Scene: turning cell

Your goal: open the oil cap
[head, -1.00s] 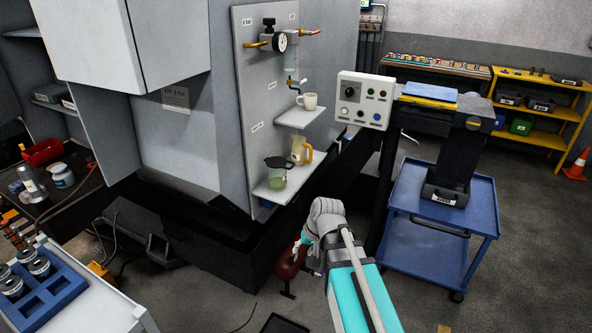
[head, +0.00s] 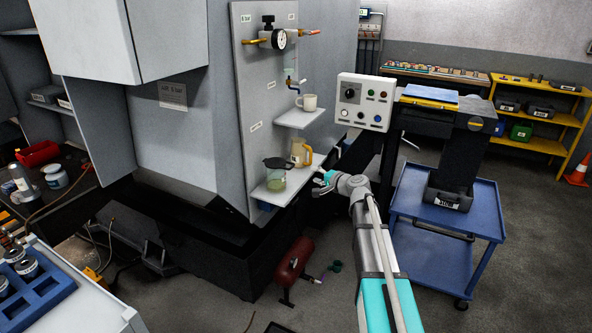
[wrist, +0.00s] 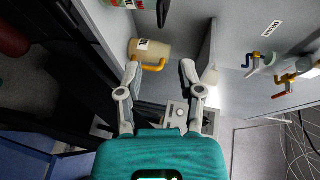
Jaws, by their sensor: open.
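I cannot tell for sure which part is the oil cap. A tan jug (head: 298,152) with an orange handle stands on the lower shelf of the grey panel. In the wrist view this jug (wrist: 150,49) lies ahead, just beyond my left fingertip. A clear jug (head: 275,182) with a dark top and greenish liquid stands in front of it on the same shelf. My gripper (head: 322,181) is at the right of the lower shelf, apart from both jugs. In the wrist view my gripper (wrist: 160,68) is open, with nothing between its fingers.
A white mug (head: 307,102) stands on the upper shelf (head: 297,118). A pressure gauge (head: 280,39) and piping are above it. A control box (head: 364,102) is right of the shelves. A blue trolley (head: 425,235) stands at the right. A red cylinder (head: 293,262) stands on the floor.

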